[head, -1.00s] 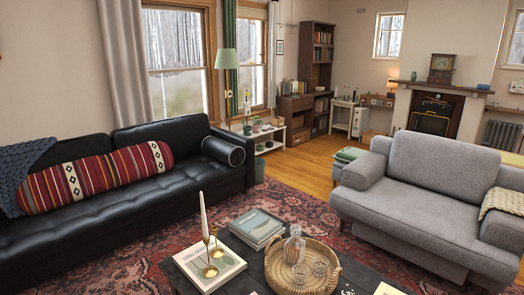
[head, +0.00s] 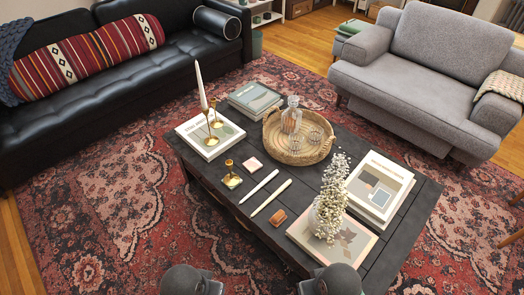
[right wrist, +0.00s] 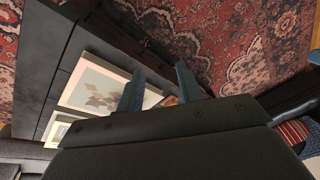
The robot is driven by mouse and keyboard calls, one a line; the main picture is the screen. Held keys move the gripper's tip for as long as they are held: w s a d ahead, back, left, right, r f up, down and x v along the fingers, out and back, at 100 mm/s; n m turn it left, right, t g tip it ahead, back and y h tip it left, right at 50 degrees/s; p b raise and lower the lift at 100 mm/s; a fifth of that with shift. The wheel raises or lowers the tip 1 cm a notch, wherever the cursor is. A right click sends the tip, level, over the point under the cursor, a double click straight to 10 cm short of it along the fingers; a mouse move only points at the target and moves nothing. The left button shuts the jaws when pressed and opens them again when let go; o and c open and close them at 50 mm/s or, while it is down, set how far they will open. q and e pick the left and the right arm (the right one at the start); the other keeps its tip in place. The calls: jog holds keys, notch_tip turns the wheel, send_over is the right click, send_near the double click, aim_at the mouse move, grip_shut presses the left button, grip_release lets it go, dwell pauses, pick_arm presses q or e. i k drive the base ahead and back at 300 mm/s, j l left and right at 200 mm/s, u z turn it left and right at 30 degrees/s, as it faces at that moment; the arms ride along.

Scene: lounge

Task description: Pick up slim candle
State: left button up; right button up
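Two slim white candles lie side by side on the dark coffee table, the left one (head: 259,186) and the right one (head: 271,198). Another slim white candle (head: 201,87) stands upright in a brass candlestick (head: 210,125) on a book at the table's left end. A short brass holder (head: 230,174) stands on a coaster nearby. My right gripper (right wrist: 158,78) shows in the right wrist view, fingers apart and nothing held, near the table edge. No candle is clearly visible in that view. My left gripper is not visible; only dark arm parts show at the head view's bottom.
The coffee table (head: 404,234) also bears a wicker tray (head: 271,143) with a decanter and glasses, books (head: 378,190), a vase of white blossoms (head: 329,205) and a small brown block (head: 277,217). A black sofa (head: 120,95) and grey armchair (head: 425,90) flank it. Open rug lies left.

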aim_at(274, 172)
jog(key=i+j+z, duration=0.15)
jog(key=j, duration=0.85)
jog(key=i+j+z, duration=0.15)
jog(key=j, duration=0.85)
jog(key=i+j+z, duration=0.15)
jog(key=j, duration=0.9)
jog(key=k, duration=0.05)
